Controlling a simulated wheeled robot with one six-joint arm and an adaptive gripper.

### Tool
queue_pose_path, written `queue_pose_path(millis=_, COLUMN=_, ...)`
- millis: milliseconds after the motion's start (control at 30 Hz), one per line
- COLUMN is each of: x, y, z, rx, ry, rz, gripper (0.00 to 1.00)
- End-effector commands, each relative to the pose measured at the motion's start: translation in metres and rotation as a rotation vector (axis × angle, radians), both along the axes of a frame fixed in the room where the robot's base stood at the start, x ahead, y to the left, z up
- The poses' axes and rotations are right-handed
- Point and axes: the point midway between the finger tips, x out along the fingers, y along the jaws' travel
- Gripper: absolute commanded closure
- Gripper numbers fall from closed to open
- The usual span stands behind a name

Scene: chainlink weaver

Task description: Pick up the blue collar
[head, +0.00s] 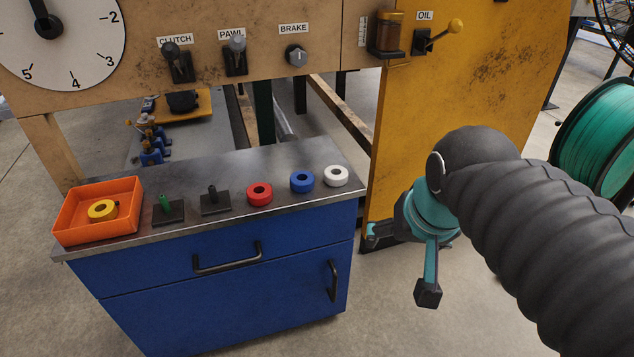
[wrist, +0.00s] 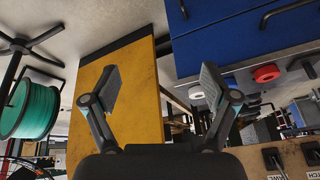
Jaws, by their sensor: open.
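The blue collar (head: 302,182) is a short ring with a dark centre hole. It lies flat on the metal top of the blue cabinet, between the red collar (head: 260,194) and the white collar (head: 336,176). My gripper (head: 404,264) is off the cabinet's right side, in front of the yellow panel, apart from the collars. In the wrist view its fingers (wrist: 160,88) are spread wide with nothing between them. That view also shows the white collar (wrist: 196,92) and the red collar (wrist: 266,73); my right-hand finger largely covers the space between them.
On the cabinet top (head: 228,222), an orange tray (head: 73,222) holds a yellow collar (head: 102,210). A green peg (head: 165,205) and a black peg (head: 213,195) stand on dark bases. The yellow panel (head: 440,110) rises behind my gripper. A green spool (head: 597,135) stands at right.

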Motion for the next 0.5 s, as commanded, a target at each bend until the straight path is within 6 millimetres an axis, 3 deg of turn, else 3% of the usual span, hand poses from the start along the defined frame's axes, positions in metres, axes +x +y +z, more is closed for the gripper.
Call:
queue_pose_path(millis=200, x=0.068, y=0.024, z=0.049, rx=0.115, ry=0.117, rz=-0.249, gripper=0.15)
queue_pose_path(millis=500, x=0.161, y=0.076, z=0.084, rx=0.210, ry=0.271, rz=-0.625, gripper=0.15)
